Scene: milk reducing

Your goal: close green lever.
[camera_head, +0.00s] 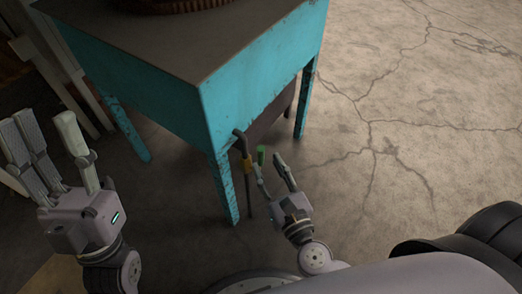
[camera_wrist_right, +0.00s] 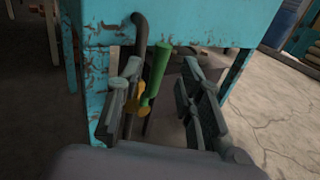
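The green lever (camera_head: 261,154) sticks up beside the brass valve (camera_head: 246,163) on a dark pipe at the blue-green table's corner. In the right wrist view the lever (camera_wrist_right: 157,70) stands slightly tilted, with yellow brass fittings (camera_wrist_right: 145,103) at its foot. My right gripper (camera_head: 269,163) is open at the lever. In the wrist view its fingers (camera_wrist_right: 160,66) are spread, and the lever shows between them, nearer the left finger. Whether that finger touches it I cannot tell. My left gripper (camera_head: 50,128) is open and empty at the far left.
The blue-green table (camera_head: 255,80) with rusty legs stands right behind the valve. The dark pipe (camera_wrist_right: 139,45) comes down in front of its edge. A blue barrel (camera_wrist_right: 285,22) stands at upper right. The cracked floor (camera_head: 430,130) on the right is clear.

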